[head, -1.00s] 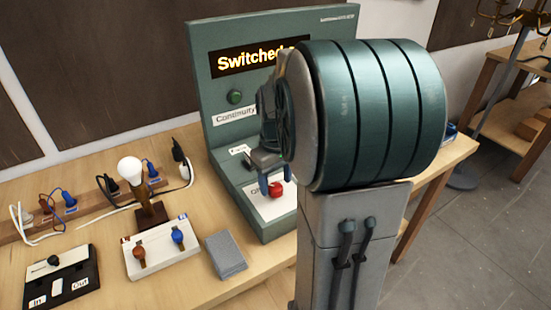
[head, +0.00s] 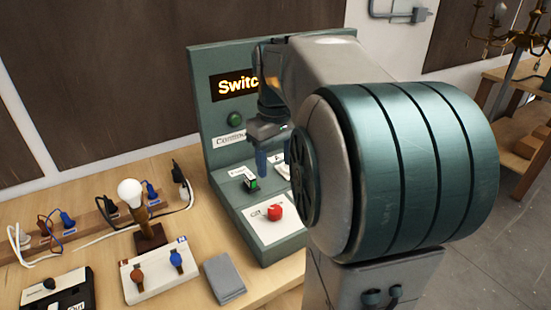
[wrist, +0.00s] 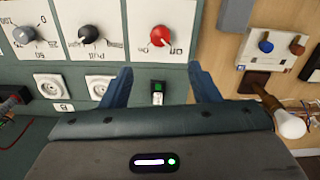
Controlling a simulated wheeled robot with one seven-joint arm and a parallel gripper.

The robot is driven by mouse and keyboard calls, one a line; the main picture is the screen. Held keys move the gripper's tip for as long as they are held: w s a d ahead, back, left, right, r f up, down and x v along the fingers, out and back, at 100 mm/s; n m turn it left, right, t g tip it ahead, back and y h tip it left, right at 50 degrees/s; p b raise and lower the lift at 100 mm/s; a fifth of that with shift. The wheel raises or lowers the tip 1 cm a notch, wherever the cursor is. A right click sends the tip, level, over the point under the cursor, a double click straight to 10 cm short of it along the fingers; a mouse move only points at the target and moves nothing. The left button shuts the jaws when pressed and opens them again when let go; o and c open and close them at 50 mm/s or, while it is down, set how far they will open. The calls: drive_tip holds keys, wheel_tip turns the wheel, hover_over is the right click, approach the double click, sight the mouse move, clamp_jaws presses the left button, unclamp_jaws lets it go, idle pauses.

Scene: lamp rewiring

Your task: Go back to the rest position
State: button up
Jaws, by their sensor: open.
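My gripper (wrist: 160,85) is open and empty in the wrist view, its two blue fingers spread above the green test panel. In the head view my gripper (head: 272,165) hangs in front of the panel's upright face, partly hidden by my arm. Below and between the fingers, the wrist view shows a rocker switch with a green part (wrist: 158,88); it also shows in the head view (head: 251,182). A red knob (wrist: 160,36) sits on a white plate beyond the fingertips and also shows in the head view (head: 274,212). Nothing is held.
The green test panel (head: 205,90) stands on the wooden table. Left of it are a bulb on a stand (head: 130,190), a white block with two knobs (head: 158,282), a grey pad (head: 224,280), and several cables. Open space lies above the table at left.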

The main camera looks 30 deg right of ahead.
drive_tip(key=s+a+f+m+t, duration=0.2)
drive_tip(key=s+a+f+t, duration=0.1)
drive_tip(key=s+a+f, duration=0.6)
drive_tip(key=s+a, duration=0.3)
drive_tip(key=shift+a+f, duration=0.15)
drive_tip(key=shift+f, duration=0.25)
idle(0.5)
